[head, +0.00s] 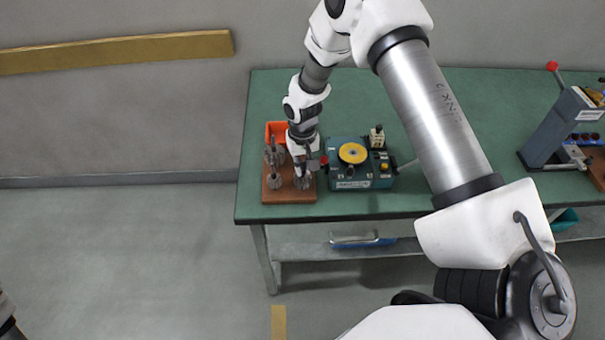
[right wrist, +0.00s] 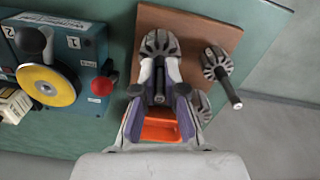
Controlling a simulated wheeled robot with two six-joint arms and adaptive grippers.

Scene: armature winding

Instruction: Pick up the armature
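Several grey armatures with upright shafts stand on a brown wooden board (right wrist: 196,24). The armature (right wrist: 160,44) at the front right of the board in the head view (head: 303,183) stands between my right gripper's fingers. My right gripper (right wrist: 159,70) reaches down over it from above; its fingertips lie on either side of the shaft and appear apart from it. A second armature (right wrist: 214,62) stands to the right in the right wrist view, and a third (right wrist: 201,106) is partly hidden behind a finger.
An orange bin (head: 271,130) sits at the back of the board. Beside the board is a teal machine (head: 350,183) with a yellow disc (head: 352,153) and a red knob. A grey lever device (head: 556,125) stands at the right of the green table (head: 250,110).

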